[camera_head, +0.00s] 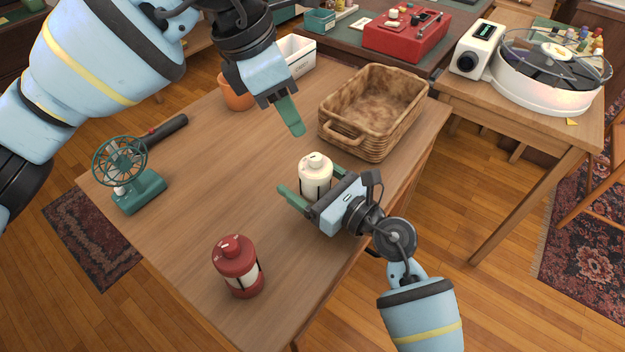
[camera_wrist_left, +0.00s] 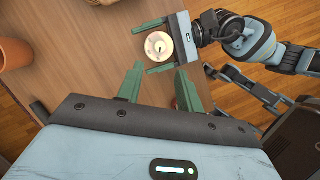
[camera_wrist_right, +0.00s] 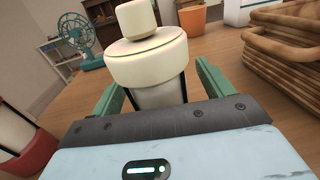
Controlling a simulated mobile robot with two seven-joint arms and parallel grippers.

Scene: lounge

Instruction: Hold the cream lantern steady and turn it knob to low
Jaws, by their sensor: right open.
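The cream lantern (camera_head: 316,172) stands upright on the wooden table, near its right edge. My right gripper (camera_head: 313,188) is open, with its green fingers on either side of the lantern; the right wrist view shows the lantern (camera_wrist_right: 147,62) between them, and I cannot tell whether they touch it. My left gripper (camera_head: 290,117) hangs above the table, up and left of the lantern. Its two fingers stand apart and empty in the left wrist view (camera_wrist_left: 160,88). The lantern's top (camera_wrist_left: 158,46) shows there with a small dark mark; the knob's setting is too small to read.
A red lantern (camera_head: 237,270) stands at the table's front. A wicker basket (camera_head: 338,133) sits just behind the cream lantern, with an orange pot (camera_head: 236,98) farther back. The table's middle (camera_head: 220,180) is clear.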

